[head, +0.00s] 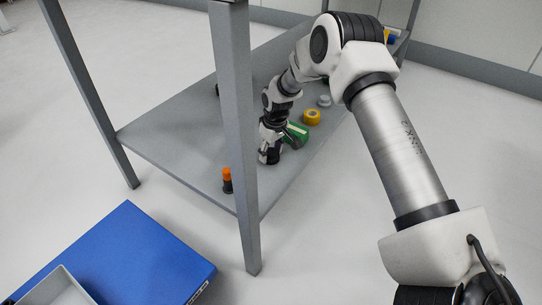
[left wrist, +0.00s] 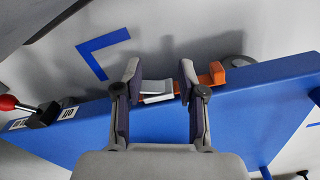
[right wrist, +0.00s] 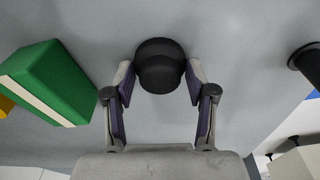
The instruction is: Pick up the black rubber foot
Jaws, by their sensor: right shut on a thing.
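The black rubber foot (right wrist: 159,66) is a round dark piece in the right wrist view. It sits between the fingertips of my right gripper (right wrist: 160,82), which are shut on it from both sides. In the head view my right gripper (head: 269,153) is low over the grey shelf, and the foot is hard to tell from the dark fingers there. My left gripper (left wrist: 160,78) is open in the left wrist view, above a blue surface (left wrist: 240,120). A small grey-white piece and an orange piece (left wrist: 217,74) show between and beside its fingers.
A green block (right wrist: 48,80) lies left of the foot. A yellow ring (head: 312,117) and a grey part (head: 324,101) lie farther along the shelf (head: 190,150). An orange-topped dark item (head: 227,180) stands near the table leg (head: 238,140). A blue box (head: 130,250) is at lower left.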

